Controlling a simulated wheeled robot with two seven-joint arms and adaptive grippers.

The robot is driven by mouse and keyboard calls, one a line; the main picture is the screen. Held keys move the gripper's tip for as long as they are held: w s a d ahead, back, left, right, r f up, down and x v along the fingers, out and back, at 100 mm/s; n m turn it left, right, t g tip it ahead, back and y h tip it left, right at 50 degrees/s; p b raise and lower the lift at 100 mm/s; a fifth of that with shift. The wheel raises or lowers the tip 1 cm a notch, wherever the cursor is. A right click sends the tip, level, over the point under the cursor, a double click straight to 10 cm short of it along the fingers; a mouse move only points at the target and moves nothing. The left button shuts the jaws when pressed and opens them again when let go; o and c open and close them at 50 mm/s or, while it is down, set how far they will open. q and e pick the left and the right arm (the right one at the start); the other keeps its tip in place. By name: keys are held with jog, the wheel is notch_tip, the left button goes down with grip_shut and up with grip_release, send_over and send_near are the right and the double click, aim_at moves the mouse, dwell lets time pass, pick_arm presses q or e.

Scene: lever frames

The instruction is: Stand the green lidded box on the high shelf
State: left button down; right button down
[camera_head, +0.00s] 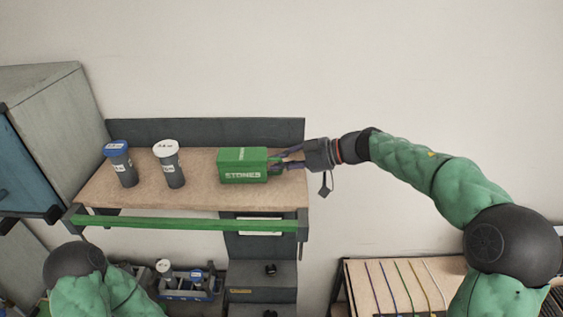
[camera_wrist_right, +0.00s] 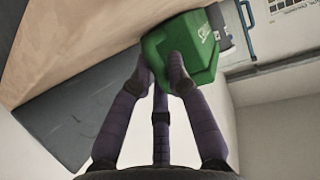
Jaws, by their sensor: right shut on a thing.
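The green lidded box (camera_head: 242,166) with white lettering is at the right part of the high shelf (camera_head: 205,186), upright, in the head view. It appears to be on or just above the shelf board; I cannot tell whether it touches. My right gripper (camera_head: 284,160) reaches in from the right, shut on the box's right end. In the right wrist view the fingers (camera_wrist_right: 163,78) of my right gripper meet the green box (camera_wrist_right: 187,50), beside the wooden board (camera_wrist_right: 85,45). My left arm shows at the lower left, but its gripper is not in view.
A blue-lidded canister (camera_head: 122,164) and a white-lidded canister (camera_head: 169,164) stand on the left half of the shelf. A green rail (camera_head: 185,223) runs along its front and a dark back panel (camera_head: 200,131) behind. Bare board lies between the white-lidded canister and the box.

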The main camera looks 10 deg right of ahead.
jog(key=c, duration=1.2)
grip_release()
jog(key=shift+f, duration=0.1)
jog(key=shift+d+r, duration=0.1)
jog(key=shift+r, duration=0.1)
jog(key=b+v, duration=0.2)
jog(key=v, duration=1)
